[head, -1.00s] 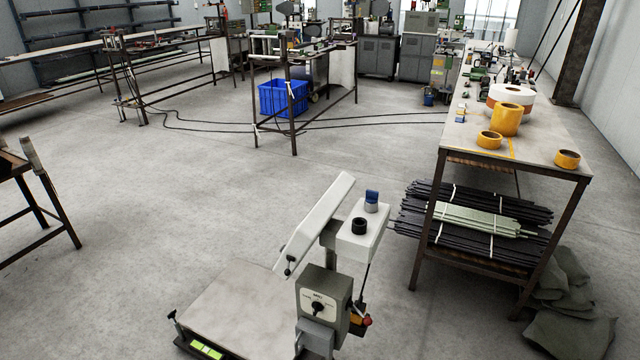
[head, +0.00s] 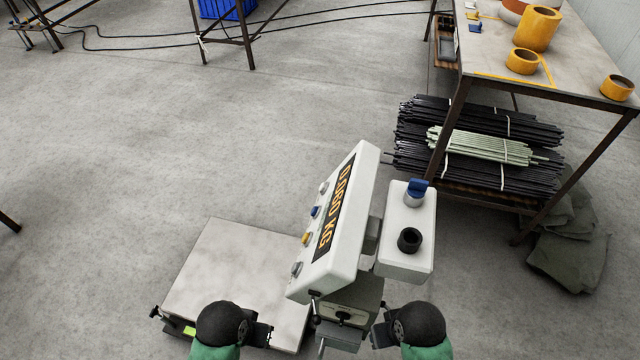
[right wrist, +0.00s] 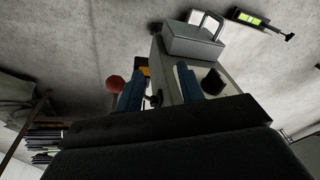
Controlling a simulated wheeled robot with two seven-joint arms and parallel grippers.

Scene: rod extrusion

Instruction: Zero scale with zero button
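The scale's display head (head: 340,220) stands tilted in the lower middle of the head view. Its dark screen shows orange digits ending in KG, possibly 0.080. Several buttons line the panel's left side, including a blue button (head: 315,211) and a yellow button (head: 306,238); any labels are unreadable. The bare platform (head: 230,270) lies to the left. My left gripper (head: 264,336) is over the platform's front; its finger opening is unclear. My right gripper (head: 378,336) is beside the scale's column. In the right wrist view, its blue fingers (right wrist: 160,86) are apart with nothing visibly held.
A workbench (head: 505,65) with yellow tape rolls and bundled rods below is at the back right. Open floor lies to the left.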

